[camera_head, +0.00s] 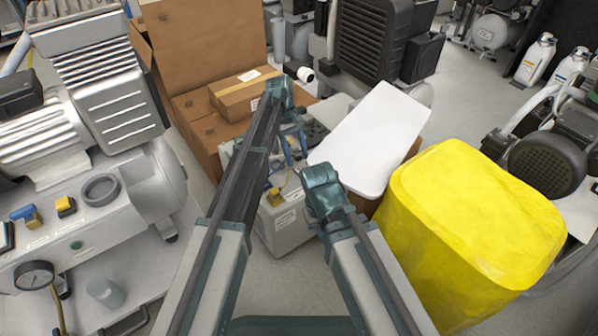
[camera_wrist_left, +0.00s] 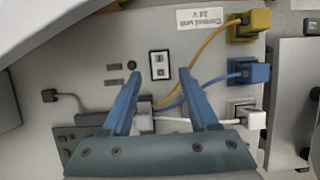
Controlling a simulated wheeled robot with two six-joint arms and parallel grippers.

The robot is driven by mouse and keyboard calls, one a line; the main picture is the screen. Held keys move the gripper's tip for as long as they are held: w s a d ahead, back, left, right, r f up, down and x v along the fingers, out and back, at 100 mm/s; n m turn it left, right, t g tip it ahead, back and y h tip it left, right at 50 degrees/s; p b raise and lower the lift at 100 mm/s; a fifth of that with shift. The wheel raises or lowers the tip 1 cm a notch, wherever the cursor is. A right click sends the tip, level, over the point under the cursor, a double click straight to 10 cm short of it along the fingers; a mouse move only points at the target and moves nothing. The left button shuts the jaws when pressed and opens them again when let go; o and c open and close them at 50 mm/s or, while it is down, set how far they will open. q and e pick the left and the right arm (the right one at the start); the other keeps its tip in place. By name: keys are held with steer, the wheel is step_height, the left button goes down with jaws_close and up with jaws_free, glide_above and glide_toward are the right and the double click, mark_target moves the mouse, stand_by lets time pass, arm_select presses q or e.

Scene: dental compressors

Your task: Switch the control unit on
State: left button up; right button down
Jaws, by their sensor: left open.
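The control unit (camera_head: 283,226) is a light grey box on the floor between my arms in the head view, partly covered by my left arm. In the left wrist view its panel (camera_wrist_left: 85,35) carries a label reading "Control unit 24 V" and a small white-framed switch with two dark marks (camera_wrist_left: 159,65). My left gripper (camera_wrist_left: 159,73) is open, its two blue fingers pointing at the panel, one on each side of the switch. Nothing is between the fingertips. Whether they touch the panel I cannot tell. My right arm shows in the head view, but its fingers do not.
Yellow (camera_wrist_left: 248,25), blue (camera_wrist_left: 253,71) and white (camera_wrist_left: 250,117) plugs with cables sit at the panel's right. Cardboard boxes (camera_head: 205,40) are behind; a compressor (camera_head: 110,210) is left.

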mark_target(301, 171)
arm_select(q)
steer(key=b+x, duration=0.2)
steer(key=x, duration=0.1)
steer(key=shift+f, duration=0.3)
arm_select(e)
step_height(301, 171, down, 3)
steer(key=shift+f, duration=0.15)
arm_select(q)
jaws_close()
